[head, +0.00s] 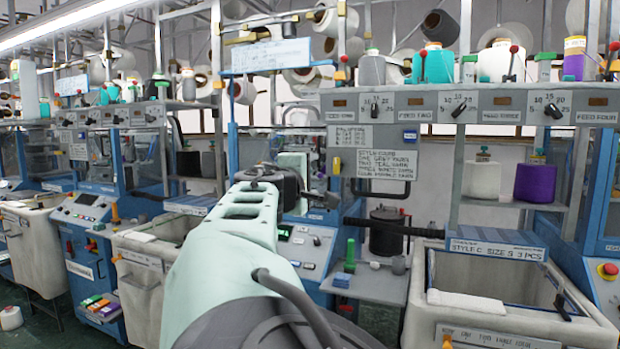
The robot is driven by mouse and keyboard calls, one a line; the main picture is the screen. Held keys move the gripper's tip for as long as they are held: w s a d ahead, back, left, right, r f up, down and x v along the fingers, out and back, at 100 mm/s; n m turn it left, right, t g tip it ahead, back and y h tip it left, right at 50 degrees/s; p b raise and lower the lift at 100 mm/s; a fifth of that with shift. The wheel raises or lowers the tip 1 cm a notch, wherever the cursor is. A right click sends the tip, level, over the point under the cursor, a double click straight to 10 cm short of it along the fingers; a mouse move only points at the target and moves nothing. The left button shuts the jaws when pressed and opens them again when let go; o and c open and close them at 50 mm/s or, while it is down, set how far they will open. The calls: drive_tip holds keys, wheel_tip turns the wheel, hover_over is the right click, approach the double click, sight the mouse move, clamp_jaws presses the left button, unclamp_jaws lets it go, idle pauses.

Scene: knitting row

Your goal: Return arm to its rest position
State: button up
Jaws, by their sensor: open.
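My arm, pale green with dark joints, rises from the bottom middle of the head view and reaches over the work area. Its far end shows black joint parts, in front of a blue-framed machine. I cannot make out any gripper fingers there; the arm itself hides what lies behind it. No held object shows.
A grey bin (440,325) marked Style C stands at right, another bin (133,280) left of my arm. A small shelf (375,284) between holds a green and a blue piece. Yarn cones, including a purple one (537,183), stand on racks behind. A red button (608,269) is at far right.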

drive_tip(key=w+d+f+m+g, duration=0.2)
drive_tip(key=d+f+m+g, duration=0.15)
drive_tip(key=d+f, duration=0.7)
drive_tip(key=s+d+f+m+g+y, duration=0.1)
drive_tip(key=s+d+f+g, duration=0.25)
drive_tip(key=f, duration=0.25)
drive_tip(key=s+d+f+m+g+y, duration=0.1)
drive_tip(key=s+d+f+m+g, duration=0.2)
drive_tip(key=f, duration=0.4)
drive_tip(key=s+a+n+g+y, duration=0.1)
drive_tip(key=s+g+y, duration=0.4)
drive_tip(key=s, duration=3.4)
drive_tip(key=shift+s+a+f+g, duration=0.3)
drive_tip(key=shift+a+g, duration=0.5)
drive_tip(key=shift+a, duration=0.1)
